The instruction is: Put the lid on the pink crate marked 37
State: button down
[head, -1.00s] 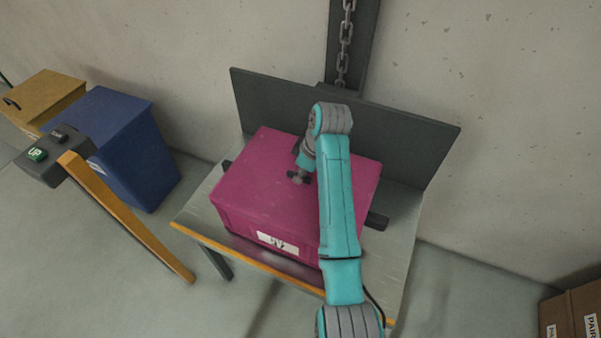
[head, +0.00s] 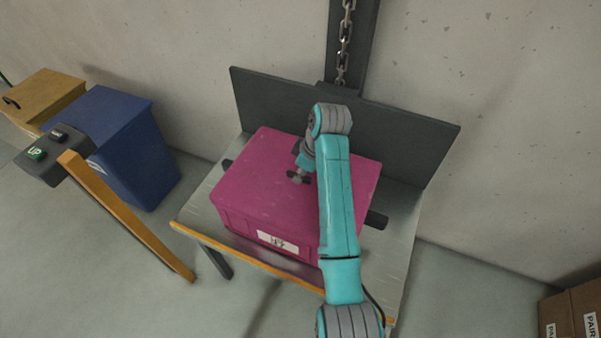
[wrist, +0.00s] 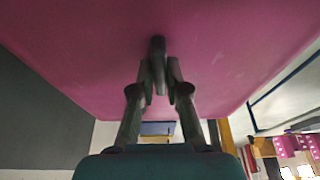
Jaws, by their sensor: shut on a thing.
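The pink crate (head: 257,234) stands on a grey lift platform, with a white label (head: 278,243) on its front that is too small to read surely. A pink lid (head: 255,175) lies over the top of the crate, and it fills much of the wrist view (wrist: 80,40). My gripper (head: 299,177) is above the middle of the lid. In the wrist view my gripper (wrist: 158,75) is shut on the dark knob of the lid (wrist: 157,45). My arm hides the right part of the crate and lid.
The platform (head: 400,235) has an upright dark back plate (head: 400,145) behind the crate. A blue bin (head: 135,160) and a tan bin (head: 45,100) stand at the left, near a post with an UP button (head: 37,154). Cardboard boxes (head: 575,315) are at the lower right.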

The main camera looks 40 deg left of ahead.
dwell(0.4)
jog(key=c, duration=0.7)
grip_release()
jog(key=shift+r, duration=3.45)
